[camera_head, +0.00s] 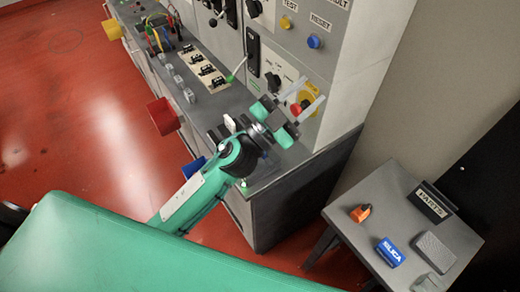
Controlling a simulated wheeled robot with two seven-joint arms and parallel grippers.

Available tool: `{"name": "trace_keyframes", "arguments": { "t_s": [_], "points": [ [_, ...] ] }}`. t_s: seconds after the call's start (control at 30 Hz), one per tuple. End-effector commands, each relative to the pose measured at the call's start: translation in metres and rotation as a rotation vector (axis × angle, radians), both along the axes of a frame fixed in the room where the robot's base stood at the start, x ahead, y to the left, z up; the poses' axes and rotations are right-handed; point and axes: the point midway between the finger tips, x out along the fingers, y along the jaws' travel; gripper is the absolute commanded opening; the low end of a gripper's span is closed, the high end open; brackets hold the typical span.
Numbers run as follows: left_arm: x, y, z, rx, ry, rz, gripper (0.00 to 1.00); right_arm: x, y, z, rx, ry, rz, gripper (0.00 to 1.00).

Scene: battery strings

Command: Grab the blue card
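A small blue item marked "SILICA" (390,252) lies on the small grey table at the lower right. My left gripper (311,90) is up and left of that table, over the right end of the grey bench. Its two pale fingers are spread apart with nothing visible between them, in front of a red and yellow button on the panel. It is well away from the blue item. My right gripper is not in view.
The small grey table (378,205) also holds an orange item (361,213), a "PARTS" sign (434,202) and grey blocks (434,250). The bench (235,101) carries switches and cables. Red floor is open at left.

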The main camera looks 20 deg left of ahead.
Motion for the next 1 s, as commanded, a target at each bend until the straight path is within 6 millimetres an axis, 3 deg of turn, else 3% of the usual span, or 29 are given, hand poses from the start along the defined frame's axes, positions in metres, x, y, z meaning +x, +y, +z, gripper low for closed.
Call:
{"name": "trace_keyframes", "arguments": {
  "t_s": [0.07,0.2,0.33,0.47,0.57,0.73,0.87,1.0],
  "points": [
    [-0.012,-0.029,0.012,0.083,-0.1,-0.14,0.38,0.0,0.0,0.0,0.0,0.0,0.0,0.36],
    [-0.037,-0.073,0.007,0.28,-0.216,-0.392,0.38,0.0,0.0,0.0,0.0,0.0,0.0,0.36],
    [-0.056,-0.099,-0.019,0.517,-0.255,-0.602,0.38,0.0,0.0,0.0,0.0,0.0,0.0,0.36],
    [-0.062,-0.105,-0.059,0.799,-0.225,-0.768,0.38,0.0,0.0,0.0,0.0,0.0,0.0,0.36],
    [-0.058,-0.095,-0.091,1.037,-0.153,-0.853,0.38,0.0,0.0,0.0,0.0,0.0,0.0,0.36],
    [-0.032,-0.048,-0.137,1.458,0.066,-0.888,0.38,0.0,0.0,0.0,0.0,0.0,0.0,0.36],
    [-0.004,0.006,-0.152,1.753,0.298,-0.809,0.38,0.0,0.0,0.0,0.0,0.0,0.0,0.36],
    [0.019,0.059,-0.148,1.971,0.538,-0.667,0.38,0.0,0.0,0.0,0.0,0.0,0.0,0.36]
  ]
}}
